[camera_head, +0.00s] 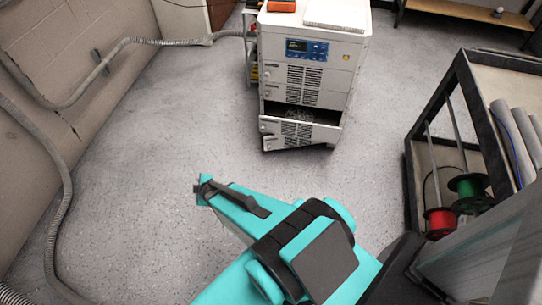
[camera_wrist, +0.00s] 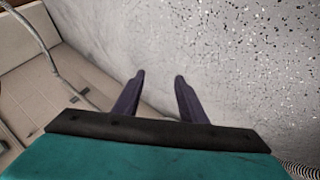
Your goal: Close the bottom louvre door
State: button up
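The white cabinet (camera_head: 310,50) stands on the floor at the top middle of the head view, with a small display and louvred panels on its front. Its bottom louvre door (camera_head: 298,133) is open: it juts out from the front, with a dark gap above it. The louvred panel (camera_head: 304,78) above it looks flush with the front. My gripper (camera_wrist: 158,78) shows in the wrist view with two dark fingers apart and nothing between them. It is over bare floor, and the cabinet is not in that view. My teal arm is in the foreground of the head view, well short of the door.
A dark-framed cart (camera_head: 462,120) stands at the right, with a red spool (camera_head: 439,222) and a green spool (camera_head: 468,186) on its lower shelf. Grey conduit (camera_head: 62,215) runs along the left wall. The floor (camera_head: 175,130) before the cabinet is clear.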

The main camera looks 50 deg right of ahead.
jog(key=w+d+f+t+h+b, duration=0.2)
jog(key=w+d+f+h+b, duration=0.15)
jog(key=d+b, duration=0.45)
jog(key=w+d+f+t+h+b, duration=0.2)
jog(key=d+f+h+b, duration=0.3)
jog(key=d, duration=0.5)
jog(key=s+d+f+m+g+h+b, duration=0.1)
jog(key=s+d+f+h+b, duration=0.2)
jog(key=d+f+b, duration=0.5)
jog(key=s+d+f+m+g+h+b, duration=0.1)
jog(key=s+d+f+h+b, duration=0.2)
jog(key=b, duration=1)
jog(key=s+d+f, duration=0.2)
jog(key=d+f, duration=0.3)
jog(key=d, duration=0.2)
jog(key=shift+s+m+g, duration=0.3)
jog(key=shift+d+f, duration=0.1)
jog(key=b, duration=0.4)
send_near(277, 142)
jog(key=w+f, duration=0.1)
jog(key=w, duration=0.4)
jog(key=shift+w+d, duration=0.2)
jog(key=shift+d, duration=0.2)
jog(key=shift+c, duration=0.4)
